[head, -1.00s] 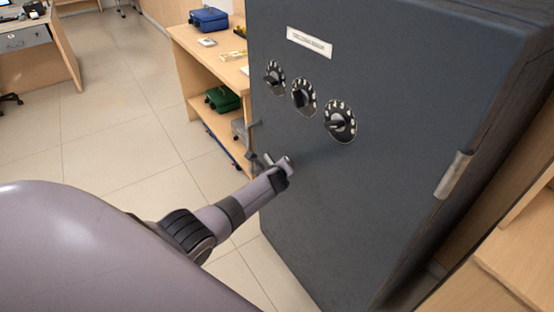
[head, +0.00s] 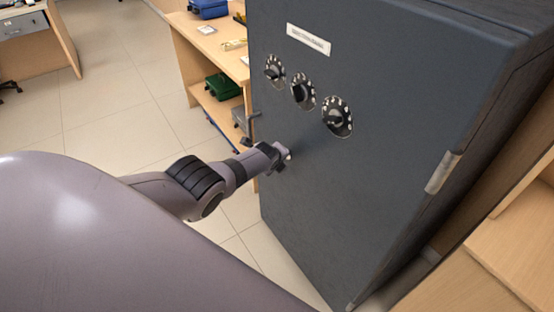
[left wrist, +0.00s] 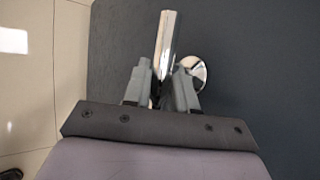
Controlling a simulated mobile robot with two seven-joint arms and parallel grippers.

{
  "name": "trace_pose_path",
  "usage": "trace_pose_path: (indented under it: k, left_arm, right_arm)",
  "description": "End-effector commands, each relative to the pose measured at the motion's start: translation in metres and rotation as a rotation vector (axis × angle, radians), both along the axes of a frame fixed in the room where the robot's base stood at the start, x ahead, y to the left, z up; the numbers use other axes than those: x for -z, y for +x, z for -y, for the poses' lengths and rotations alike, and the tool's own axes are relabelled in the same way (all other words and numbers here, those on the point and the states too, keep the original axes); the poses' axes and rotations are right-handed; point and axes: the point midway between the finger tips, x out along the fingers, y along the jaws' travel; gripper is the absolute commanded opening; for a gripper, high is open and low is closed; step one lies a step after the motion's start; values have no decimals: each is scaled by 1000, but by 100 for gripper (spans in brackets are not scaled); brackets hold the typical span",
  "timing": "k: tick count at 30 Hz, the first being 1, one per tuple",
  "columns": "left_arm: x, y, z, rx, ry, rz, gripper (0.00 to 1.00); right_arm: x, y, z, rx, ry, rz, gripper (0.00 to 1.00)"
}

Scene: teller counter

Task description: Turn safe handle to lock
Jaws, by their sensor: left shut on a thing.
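The dark grey safe (head: 370,200) stands upright with its door closed. Its shiny chrome handle (left wrist: 168,38) shows in the left wrist view as a bar tilted slightly right of upright, beside a round chrome boss (left wrist: 197,72). My left gripper (left wrist: 164,85) is shut on the handle, one finger on each side of the bar. In the head view my left gripper (head: 278,154) is at the door's left part, below the dials, and hides most of the handle. My right gripper is in neither view.
Three black dials (head: 304,92) and a white label (head: 309,39) are on the door above my gripper. A wooden shelf (head: 190,62) with a blue box (head: 208,9) and green case (head: 222,86) stands behind, left of the safe. The tiled floor at left is open.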

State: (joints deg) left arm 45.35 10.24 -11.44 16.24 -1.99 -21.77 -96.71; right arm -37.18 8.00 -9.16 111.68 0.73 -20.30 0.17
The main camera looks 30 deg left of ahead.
Motion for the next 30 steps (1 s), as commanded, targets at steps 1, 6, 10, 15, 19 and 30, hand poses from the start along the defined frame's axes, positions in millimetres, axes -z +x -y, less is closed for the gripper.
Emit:
trace_pose_path:
  k: [1,6,10,15,19,30]
  left_arm:
    - [-1,1,1,1,-5,-1,0]
    - [0,1,2,2,-14,-4,0]
    - [0,1,2,2,-16,-5,0]
    - [0,1,2,2,-18,-4,0]
    - [0,1,2,2,-18,-4,0]
    - [0,0,1,1,-16,-5,46]
  right_arm:
    - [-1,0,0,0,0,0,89]
    - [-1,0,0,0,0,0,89]
    - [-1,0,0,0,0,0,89]
    - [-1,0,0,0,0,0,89]
    - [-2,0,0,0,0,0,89]
    - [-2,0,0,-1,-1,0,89]
